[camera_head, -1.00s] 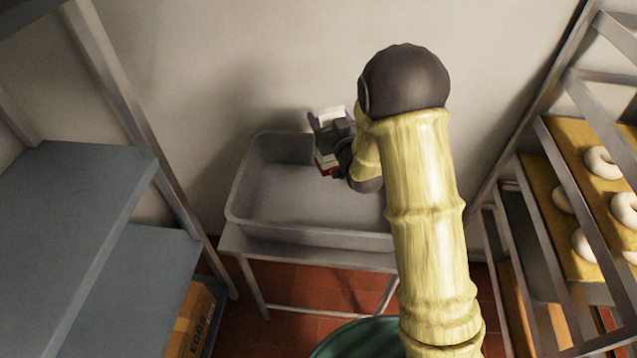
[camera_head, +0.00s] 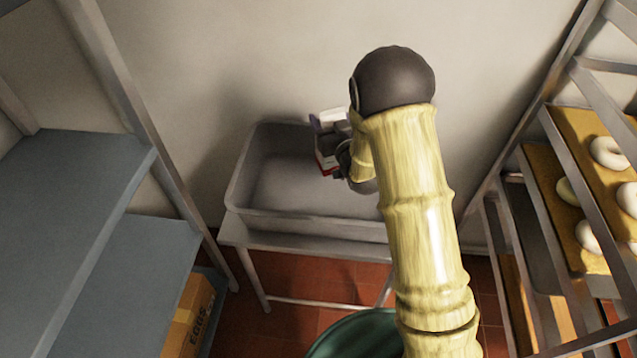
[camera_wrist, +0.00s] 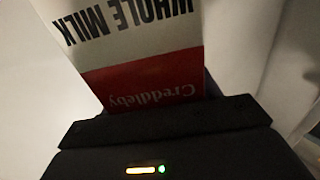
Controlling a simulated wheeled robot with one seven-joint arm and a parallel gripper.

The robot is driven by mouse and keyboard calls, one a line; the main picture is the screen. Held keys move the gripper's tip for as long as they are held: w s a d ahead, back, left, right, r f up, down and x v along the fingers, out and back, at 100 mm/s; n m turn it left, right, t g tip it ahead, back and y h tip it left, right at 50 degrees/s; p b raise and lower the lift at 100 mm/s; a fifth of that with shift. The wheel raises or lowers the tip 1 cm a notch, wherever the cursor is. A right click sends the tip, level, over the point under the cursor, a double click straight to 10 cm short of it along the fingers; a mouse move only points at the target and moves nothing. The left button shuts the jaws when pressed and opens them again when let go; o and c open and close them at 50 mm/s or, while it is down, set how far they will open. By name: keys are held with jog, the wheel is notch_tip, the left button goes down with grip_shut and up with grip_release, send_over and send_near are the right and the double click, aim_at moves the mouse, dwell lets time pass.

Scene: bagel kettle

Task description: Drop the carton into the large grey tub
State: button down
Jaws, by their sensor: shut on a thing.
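The carton is a red and white milk carton (camera_wrist: 140,60) that fills the upper middle of the wrist view, with "WHOLE MILK" upside down on it. In the head view the carton (camera_head: 324,161) shows only in part, behind my gripper (camera_head: 333,143). My gripper is shut on the carton; its dark body (camera_wrist: 165,130) shows below the carton in the wrist view. The large grey tub (camera_head: 245,180) stands against the wall, open at the top. The carton and my gripper appear over the tub's back right part. The tub's visible inside looks empty. My arm hides its right end.
The tub stands on a metal table (camera_head: 280,241). Grey shelves (camera_head: 70,190) stand at the left, with an egg box (camera_head: 190,315) low down. A rack with trays of bagels (camera_head: 608,152) stands at the right. A green round container (camera_head: 355,335) is at the front.

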jog(key=shift+f, duration=0.65)
